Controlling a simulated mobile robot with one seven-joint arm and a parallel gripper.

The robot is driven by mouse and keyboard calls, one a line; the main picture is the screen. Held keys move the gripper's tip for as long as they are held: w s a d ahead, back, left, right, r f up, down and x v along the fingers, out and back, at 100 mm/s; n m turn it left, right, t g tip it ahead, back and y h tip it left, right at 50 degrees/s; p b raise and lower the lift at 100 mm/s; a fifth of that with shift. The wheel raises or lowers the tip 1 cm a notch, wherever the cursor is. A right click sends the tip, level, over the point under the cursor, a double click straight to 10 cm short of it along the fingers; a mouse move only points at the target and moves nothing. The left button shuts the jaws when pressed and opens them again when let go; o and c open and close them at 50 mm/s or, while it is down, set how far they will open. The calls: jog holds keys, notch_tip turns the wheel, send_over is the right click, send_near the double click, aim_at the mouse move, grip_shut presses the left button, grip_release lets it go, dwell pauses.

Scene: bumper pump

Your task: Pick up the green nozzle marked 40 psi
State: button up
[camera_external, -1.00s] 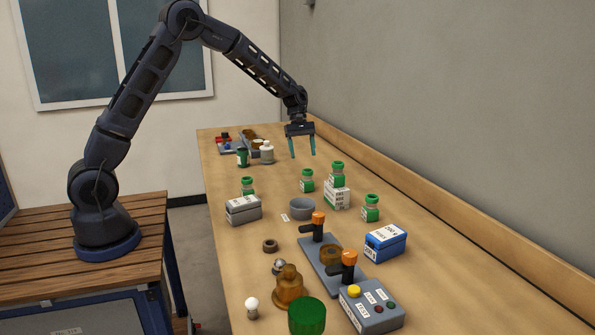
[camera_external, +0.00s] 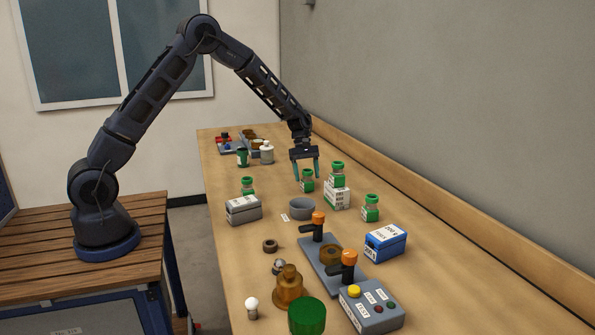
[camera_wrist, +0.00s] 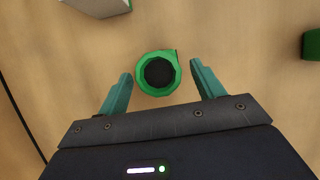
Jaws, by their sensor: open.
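Several green-capped nozzles stand on the bench; their markings are too small to read, so I cannot tell which one says 40 psi. One nozzle (camera_external: 307,183) is directly below my gripper (camera_external: 306,172). In the wrist view the same nozzle (camera_wrist: 144,86) shows from above as a green ring with a dark centre, between the fingertips of my gripper (camera_wrist: 160,70). My gripper is open, pointing down, with a gap on each side. Other nozzles are one at left (camera_external: 248,187), one on a white carton (camera_external: 338,172), and one at right (camera_external: 370,210).
The white carton (camera_external: 337,198) stands close right of the nozzle below my gripper. The wooden bench (camera_external: 222,182) has bare room at left.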

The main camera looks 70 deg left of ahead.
aim_at(307, 181)
jog(key=x, duration=0.3)
jog(key=shift+s+f, duration=0.1)
jog(key=shift+f, duration=0.2)
jog(key=shift+c, duration=0.2)
jog(key=c, duration=1.2)
